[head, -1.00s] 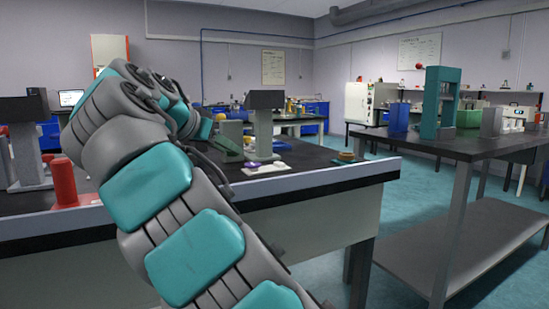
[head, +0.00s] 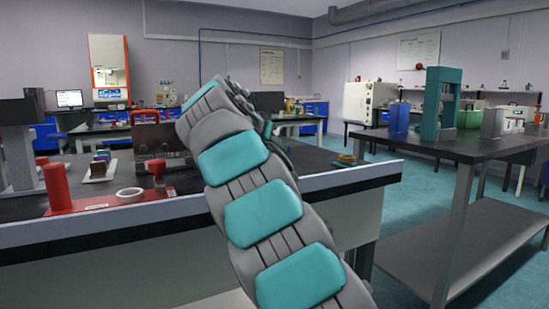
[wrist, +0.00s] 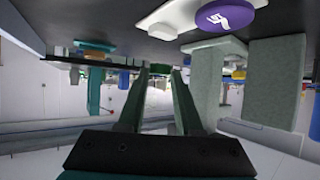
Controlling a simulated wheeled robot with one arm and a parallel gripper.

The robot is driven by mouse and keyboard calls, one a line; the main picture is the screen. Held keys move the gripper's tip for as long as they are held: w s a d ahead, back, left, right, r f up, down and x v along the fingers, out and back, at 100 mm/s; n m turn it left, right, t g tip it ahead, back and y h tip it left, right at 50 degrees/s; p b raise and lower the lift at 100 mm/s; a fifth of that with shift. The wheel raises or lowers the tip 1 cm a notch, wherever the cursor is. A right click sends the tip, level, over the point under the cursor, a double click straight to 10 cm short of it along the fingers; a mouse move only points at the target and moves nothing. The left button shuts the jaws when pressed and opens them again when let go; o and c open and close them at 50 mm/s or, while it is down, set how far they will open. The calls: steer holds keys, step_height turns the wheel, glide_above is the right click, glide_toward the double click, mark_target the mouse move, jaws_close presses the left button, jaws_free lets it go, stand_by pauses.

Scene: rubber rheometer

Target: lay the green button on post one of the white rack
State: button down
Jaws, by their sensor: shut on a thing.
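In the wrist view my gripper (wrist: 161,76) is shut on the green button (wrist: 160,68), a small dark green piece between the fingertips. The wrist picture appears upside down. The white rack (wrist: 168,17) shows at its top edge, only partly in frame, on the dark bench top. A purple button (wrist: 226,14) with a white mark sits on or over it, to the right. The held button is apart from the rack. Which post is number one cannot be told.
A grey-green block device (wrist: 215,75) stands close to the right of my fingers in the wrist view. In the head view, a red stand (head: 110,200), a white ring (head: 130,194) and a small block holder (head: 101,168) are on the bench left of my arm.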

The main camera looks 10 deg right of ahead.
steer(key=shift+f, duration=1.75)
steer(key=shift+b, duration=0.3)
steer(key=c, duration=0.6)
jaws_free()
steer(key=shift+f, duration=0.1)
steer(key=v, duration=1.2)
